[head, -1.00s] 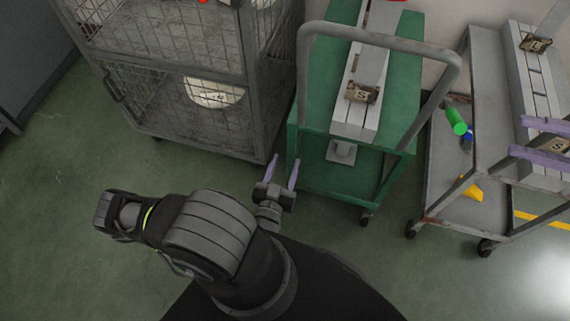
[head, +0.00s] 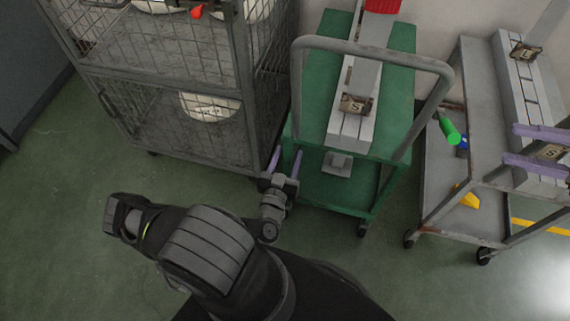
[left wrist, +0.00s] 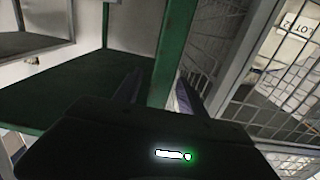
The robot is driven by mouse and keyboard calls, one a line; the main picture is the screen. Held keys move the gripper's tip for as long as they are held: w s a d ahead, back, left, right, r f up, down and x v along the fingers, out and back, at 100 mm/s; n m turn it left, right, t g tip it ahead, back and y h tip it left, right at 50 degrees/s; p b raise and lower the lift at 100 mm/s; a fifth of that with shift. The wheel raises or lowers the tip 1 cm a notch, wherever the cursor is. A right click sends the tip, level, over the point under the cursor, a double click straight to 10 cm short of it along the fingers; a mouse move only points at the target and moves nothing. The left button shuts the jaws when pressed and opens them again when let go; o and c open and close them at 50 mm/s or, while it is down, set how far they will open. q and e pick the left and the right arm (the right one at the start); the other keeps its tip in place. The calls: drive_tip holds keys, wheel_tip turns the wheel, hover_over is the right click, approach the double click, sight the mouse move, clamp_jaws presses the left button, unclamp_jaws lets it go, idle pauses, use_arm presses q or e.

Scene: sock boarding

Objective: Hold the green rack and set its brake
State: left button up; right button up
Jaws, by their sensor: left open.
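The green rack (head: 313,95) is a two-level trolley with a grey push handle (head: 372,50), in the upper middle of the head view. A grey board with an S-marked block (head: 355,104) lies on its top. My left gripper (head: 288,150) is open at the rack's near left corner. In the left wrist view, its fingers (left wrist: 158,76) point toward a green post (left wrist: 172,50) of the rack, one to each side; contact cannot be told. My right gripper (head: 512,145) is open at the right edge, over the grey cart. I cannot make out a brake; dark castors (head: 363,228) show below the rack.
A wire cage trolley (head: 160,80) holding white items stands close to the rack's left; its mesh (left wrist: 285,80) fills the wrist view's right. A rusty grey cart (head: 455,170) with green, blue and yellow items stands right. Green floor is clear at left.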

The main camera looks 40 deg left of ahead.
use_arm(q)
drive_tip(key=shift+w, duration=0.1)
drive_tip(key=shift+c, duration=0.5)
clamp_jaws()
idle(0.9)
